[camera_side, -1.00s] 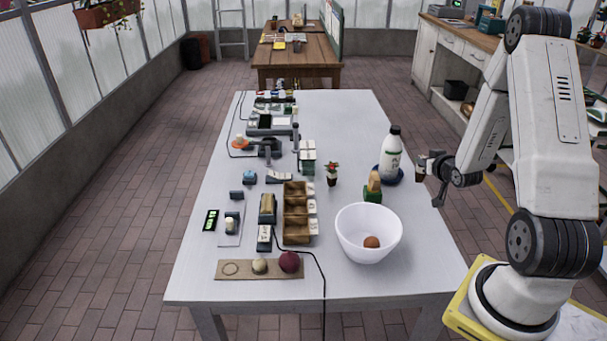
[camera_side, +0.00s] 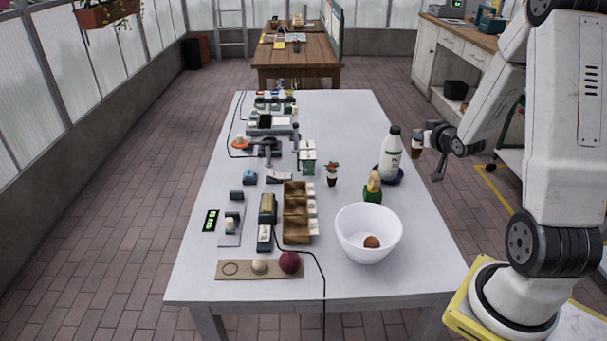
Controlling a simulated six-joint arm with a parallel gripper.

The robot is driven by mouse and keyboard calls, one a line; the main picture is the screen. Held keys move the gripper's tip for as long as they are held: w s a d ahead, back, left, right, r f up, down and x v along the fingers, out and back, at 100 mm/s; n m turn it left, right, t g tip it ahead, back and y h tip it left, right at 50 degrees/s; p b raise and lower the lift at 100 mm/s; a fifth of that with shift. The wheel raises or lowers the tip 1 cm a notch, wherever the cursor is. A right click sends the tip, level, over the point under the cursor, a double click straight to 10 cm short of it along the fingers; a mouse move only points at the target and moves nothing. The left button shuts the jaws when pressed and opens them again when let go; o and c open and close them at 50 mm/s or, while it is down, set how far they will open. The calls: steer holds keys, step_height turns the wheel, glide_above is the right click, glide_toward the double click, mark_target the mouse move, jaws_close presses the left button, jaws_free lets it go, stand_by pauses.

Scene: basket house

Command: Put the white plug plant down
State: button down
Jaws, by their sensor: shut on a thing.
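My gripper (camera_side: 430,145) is at the right, past the right edge of the table (camera_side: 390,262). It is shut on a small brown pot (camera_side: 416,148), which I take to be the white plug plant's pot. The pot looks about upright and is held in the air, right of the bottle. It is too small to make out the plant or its colour. A similar dark pot with a red-flowered plant (camera_side: 332,172) stands on the table, left of the bottle.
A white bottle (camera_side: 391,150) stands on a dark blue dish near the table's right edge. A green and tan item (camera_side: 373,188) and a white bowl (camera_side: 350,240) with a brown ball are in front. A wooden compartment box (camera_side: 290,232) is left. The table's right back is clear.

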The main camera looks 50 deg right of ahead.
steer(key=w+a+n+t+y, duration=0.1)
steer(key=w+a+n+y, duration=0.1)
steer(key=w+a, duration=0.5)
steer(key=w+a+n+t+y, duration=0.1)
steer(key=w+a+n+y, duration=0.15)
steer(key=a, duration=0.85)
steer(key=w+a+n+y, duration=0.1)
steer(key=w+a+y, duration=0.1)
steer(key=w+a, duration=0.45)
steer(key=s+a+f+n+y, duration=0.1)
steer(key=s+a+y, duration=0.1)
steer(key=a, duration=0.8)
steer(key=s+a+f+n+y, duration=0.1)
steer(key=a+f+n+y, duration=0.1)
steer(key=a, duration=0.8)
steer(key=s+a+f+n+y, duration=0.2)
steer(key=a, duration=0.8)
steer(key=shift+s+g, duration=0.35)
steer(key=shift+g, duration=0.05)
steer(key=shift+n, duration=0.25)
steer(key=s+d+f+x, duration=0.1)
steer(key=f+x, duration=0.2)
steer(key=x, duration=1.3)
